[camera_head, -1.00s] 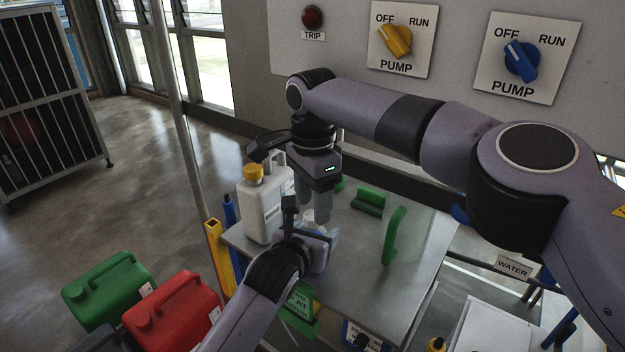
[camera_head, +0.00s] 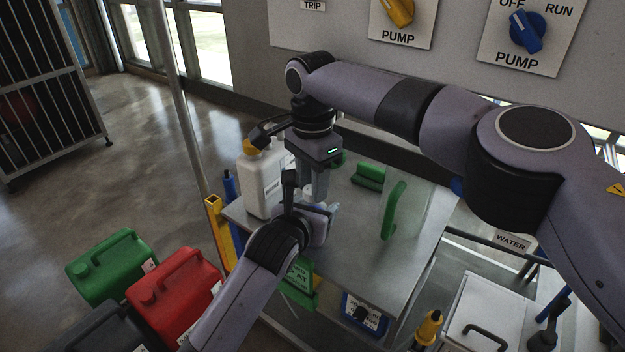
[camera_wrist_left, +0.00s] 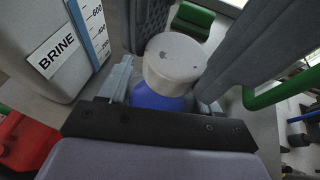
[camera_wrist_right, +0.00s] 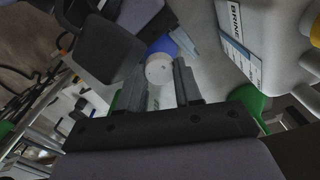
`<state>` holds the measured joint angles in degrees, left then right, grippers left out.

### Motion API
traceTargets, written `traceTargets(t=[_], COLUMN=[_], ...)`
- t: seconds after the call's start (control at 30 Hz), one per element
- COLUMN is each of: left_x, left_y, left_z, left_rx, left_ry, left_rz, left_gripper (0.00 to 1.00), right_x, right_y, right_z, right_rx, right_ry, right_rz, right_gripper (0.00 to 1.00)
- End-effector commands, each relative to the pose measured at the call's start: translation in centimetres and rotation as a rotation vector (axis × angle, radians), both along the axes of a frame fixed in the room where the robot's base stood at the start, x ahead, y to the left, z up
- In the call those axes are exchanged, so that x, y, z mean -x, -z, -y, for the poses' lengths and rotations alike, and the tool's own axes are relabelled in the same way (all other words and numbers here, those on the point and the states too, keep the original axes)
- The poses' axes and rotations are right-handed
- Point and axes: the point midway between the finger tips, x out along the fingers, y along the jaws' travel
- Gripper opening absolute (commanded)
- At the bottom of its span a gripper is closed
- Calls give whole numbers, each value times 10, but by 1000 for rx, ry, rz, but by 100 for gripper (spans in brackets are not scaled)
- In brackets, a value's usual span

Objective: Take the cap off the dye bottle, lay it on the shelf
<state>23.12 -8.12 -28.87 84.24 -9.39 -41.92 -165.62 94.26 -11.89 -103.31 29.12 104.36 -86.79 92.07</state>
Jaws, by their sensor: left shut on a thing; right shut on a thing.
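The dye bottle (camera_wrist_left: 158,97) shows blue, with a pale, slightly speckled cap (camera_wrist_left: 172,62) on top. My left gripper (camera_wrist_left: 162,95) is shut on the bottle's blue body below the cap. My right gripper (camera_head: 314,198) comes down from above and is shut on the cap, its fingers on both sides of it. In the right wrist view the cap (camera_wrist_right: 159,69) lies between those fingers, against the blue body (camera_wrist_right: 163,46). I cannot tell whether its thread is loose. Both grippers hide most of the bottle in the head view. A grey metal top (camera_head: 350,262) lies below.
A white BRINE jug (camera_head: 258,185) with a yellow cap stands close left of the grippers. Green brackets (camera_head: 369,177) and a clear panel with a green handle (camera_head: 393,211) stand to the right. Green (camera_head: 112,262) and red (camera_head: 175,290) cans stand lower left. The front of the top is clear.

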Motion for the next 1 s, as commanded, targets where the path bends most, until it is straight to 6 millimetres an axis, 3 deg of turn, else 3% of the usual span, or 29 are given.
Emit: traceTargets(t=[0.6, 0.77, 1.0], left_x=[0, 0, 0], left_y=[0, 0, 0], left_z=[0, 0, 0], left_rx=[-1, 0, 0], left_ry=[1, 1, 1], left_rz=[-1, -1, -1], left_gripper=[0, 0, 0], right_x=[1, 1, 0], right_y=[0, 0, 0], right_z=[-1, -1, -1], right_rx=[-5, -3, -2], right_ry=[-913, -1026, -1045], right_rz=[-4, -3, -3], right_gripper=[0, 0, 0])
